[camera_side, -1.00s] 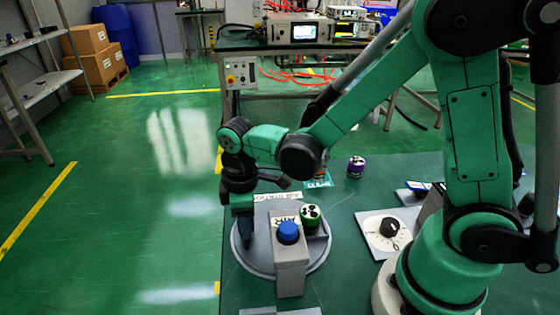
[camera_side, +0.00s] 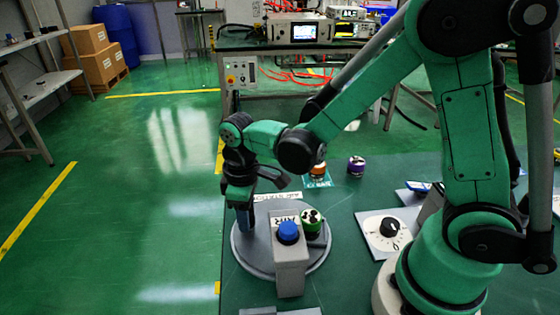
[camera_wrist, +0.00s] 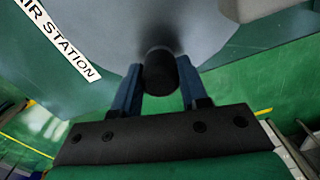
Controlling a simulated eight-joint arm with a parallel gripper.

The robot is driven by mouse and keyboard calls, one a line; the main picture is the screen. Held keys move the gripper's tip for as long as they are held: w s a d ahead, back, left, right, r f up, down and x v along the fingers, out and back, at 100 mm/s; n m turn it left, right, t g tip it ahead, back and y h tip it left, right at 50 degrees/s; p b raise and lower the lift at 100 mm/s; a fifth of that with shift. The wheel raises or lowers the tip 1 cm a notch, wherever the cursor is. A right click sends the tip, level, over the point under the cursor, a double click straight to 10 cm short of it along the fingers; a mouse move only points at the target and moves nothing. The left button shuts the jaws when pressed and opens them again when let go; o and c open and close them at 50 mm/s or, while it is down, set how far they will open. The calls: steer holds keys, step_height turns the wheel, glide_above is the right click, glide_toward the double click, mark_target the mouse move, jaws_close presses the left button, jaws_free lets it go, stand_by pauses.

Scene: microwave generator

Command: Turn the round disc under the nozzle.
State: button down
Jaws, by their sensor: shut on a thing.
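The round grey disc (camera_side: 318,258) lies flat on the green table. A green-and-white round part (camera_side: 312,222) sits on the disc, partly behind the post. My gripper (camera_side: 243,228) reaches down at the disc's far left edge. In the wrist view, my gripper (camera_wrist: 159,82) has its blue fingers on both sides of a black round peg (camera_wrist: 158,70) at the rim of the grey disc (camera_wrist: 165,25). The nozzle itself is not clearly visible.
A purple part (camera_side: 356,165) and an orange part (camera_side: 318,170) stand farther back on the table. A white dial plate (camera_side: 385,232) with a black knob lies right of the disc. An AIR STATION label (camera_wrist: 55,40) lies beside the disc.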

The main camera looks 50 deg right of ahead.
mark_target(278, 206)
steer(key=shift+w+d+m, duration=0.2)
steer(key=shift+d+m, duration=0.3)
steer(key=shift+m, duration=0.45)
steer(key=shift+w+d+m, duration=0.2)
steer(key=shift+d+m, duration=0.3)
steer(key=shift+m, duration=0.45)
steer(key=shift+d+m, duration=0.55)
steer(key=shift+m, duration=0.4)
steer(key=shift+d+m, duration=0.5)
steer(key=shift+m, duration=0.45)
steer(key=shift+s+d+m, duration=0.15)
steer(key=shift+d+m, duration=0.4)
steer(key=shift+m, duration=0.55)
steer(key=shift+s+d+m, duration=0.15)
steer(key=shift+d+m, duration=0.4)
steer(key=shift+m, duration=0.55)
steer(key=shift+s+d+m, duration=0.25)
steer(key=shift+d+m, duration=0.1)
steer(key=shift+m, duration=0.4)
steer(key=shift+s+d+m, duration=0.25)
steer(key=shift+d+m, duration=0.05)
steer(key=shift+m, duration=0.45)
steer(key=shift+s+d, duration=0.1)
steer(key=shift+c, duration=2.3)
jaws_free()
steer(key=shift+r, duration=0.1)
